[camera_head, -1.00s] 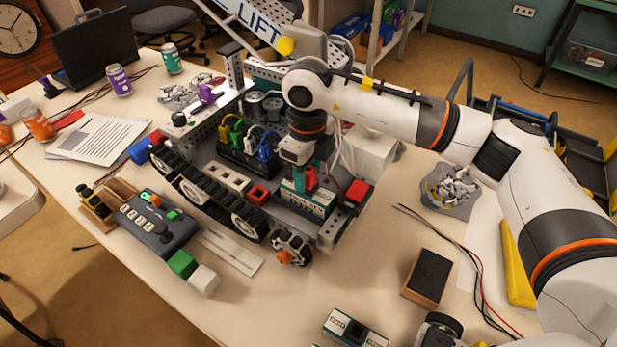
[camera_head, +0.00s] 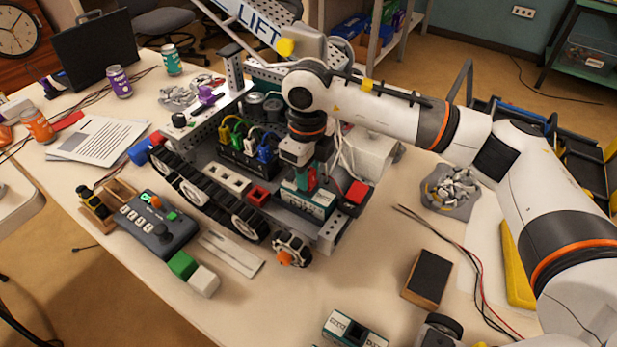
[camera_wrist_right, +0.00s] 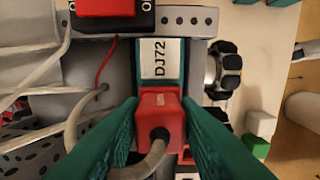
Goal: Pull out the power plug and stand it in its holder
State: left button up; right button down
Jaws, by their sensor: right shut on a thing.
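The red power plug (camera_wrist_right: 160,112), with a grey cable from its top, sits between the green fingers of my right gripper (camera_wrist_right: 160,130), which is shut on it. In the head view the plug (camera_head: 311,181) shows beside the gripper's fingers (camera_head: 318,177), over the green-and-white block (camera_head: 303,201) on the tracked robot. In the wrist view this block (camera_wrist_right: 159,62) reads DJ72. The plug is at the block; I cannot tell whether it is fully seated. A similar green-and-white box (camera_head: 341,323) with a dark opening lies at the table's front; I cannot tell if it is the holder. My left gripper is not in view.
A red button (camera_head: 357,192) on a dark box stands just right of the plug. Colored plugs (camera_head: 250,145) stand in a black strip behind it. A control box (camera_head: 158,225) lies left.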

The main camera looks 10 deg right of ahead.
jog(key=shift+r, duration=0.1)
jog(key=shift+r, duration=0.35)
jog(key=shift+r+p, duration=1.15)
jog(key=shift+r, duration=0.8)
jog(key=shift+r+p, duration=0.35)
jog(key=shift+r, duration=0.5)
